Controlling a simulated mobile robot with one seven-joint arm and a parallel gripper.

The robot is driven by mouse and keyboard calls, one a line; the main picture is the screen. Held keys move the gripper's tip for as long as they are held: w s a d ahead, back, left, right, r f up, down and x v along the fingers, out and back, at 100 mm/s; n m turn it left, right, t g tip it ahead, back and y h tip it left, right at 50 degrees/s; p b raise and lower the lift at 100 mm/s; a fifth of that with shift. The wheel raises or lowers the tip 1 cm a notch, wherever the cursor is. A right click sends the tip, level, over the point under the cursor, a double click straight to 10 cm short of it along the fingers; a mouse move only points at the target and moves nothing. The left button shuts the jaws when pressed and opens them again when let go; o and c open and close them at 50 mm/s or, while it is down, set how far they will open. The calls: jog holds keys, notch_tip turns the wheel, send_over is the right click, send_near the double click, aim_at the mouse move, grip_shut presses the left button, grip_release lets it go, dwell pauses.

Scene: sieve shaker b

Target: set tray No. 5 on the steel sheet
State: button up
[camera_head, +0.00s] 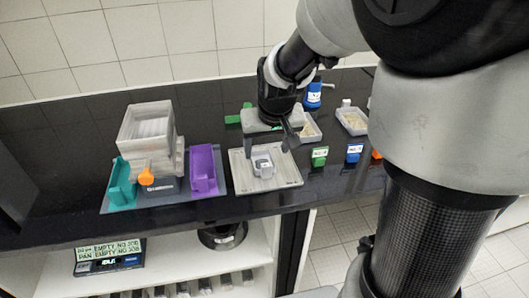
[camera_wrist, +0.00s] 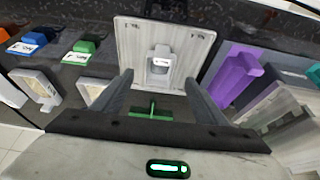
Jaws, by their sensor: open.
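The steel sheet (camera_head: 284,180) is a pale square plate on the black bench, also in the wrist view (camera_wrist: 130,40). A small grey object with a white label (camera_head: 263,166) stands on it, also in the wrist view (camera_wrist: 161,60); its label is too small to read. My gripper (camera_head: 272,152) is open over the sheet's back part, its two fingers apart and nothing between them. Two shallow grey trays with beige grains, one nearer (camera_head: 311,131) and one farther right (camera_head: 352,121), stand right of the gripper. I cannot tell which thing is tray No. 5.
Green (camera_head: 320,157), blue (camera_head: 354,153) and orange (camera_head: 376,154) labelled blocks stand right of the sheet. Left are a purple holder (camera_head: 203,170), a sieve shaker with a grey stack (camera_head: 146,130) and a teal holder (camera_head: 121,186). A blue bottle (camera_head: 313,96) stands behind.

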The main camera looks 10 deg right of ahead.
jog(key=s+r, duration=0.5)
jog(key=s, duration=0.5)
jog(key=s+r+t, duration=0.1)
jog(key=s+r, duration=0.5)
jog(key=s, duration=0.5)
jog(key=shift+d+r, duration=0.15)
jog(key=shift+d, duration=0.15)
jog(key=shift+s, duration=0.1)
